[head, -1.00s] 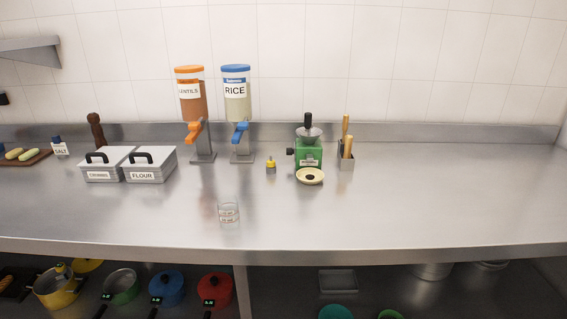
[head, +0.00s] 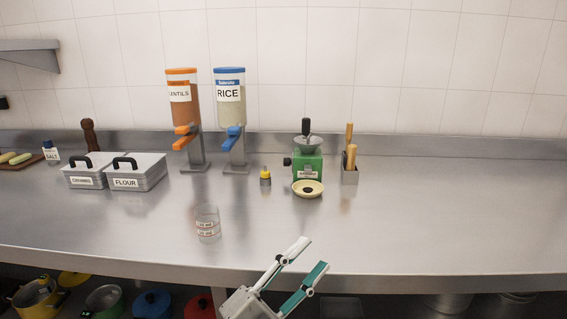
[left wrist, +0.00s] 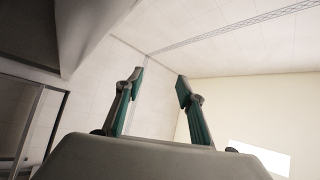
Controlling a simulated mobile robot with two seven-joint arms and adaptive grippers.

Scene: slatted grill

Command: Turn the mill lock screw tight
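The green mill (head: 307,165) stands upright on the steel counter toward the back. It has a grey hopper, a black top handle and a dark knob (head: 287,161) on its left side, which looks like the lock screw. A cream bowl with a dark centre (head: 308,189) sits in front of it. My left gripper (head: 315,254) is open and empty at the counter's front edge, well short of the mill. Its two spread fingers also show in the left wrist view (left wrist: 160,80), against wall and ceiling. My right gripper is not in view.
A glass (head: 207,222) is near the front. Lentil (head: 184,110) and rice (head: 230,110) dispensers stand behind. The counter's right side is clear.

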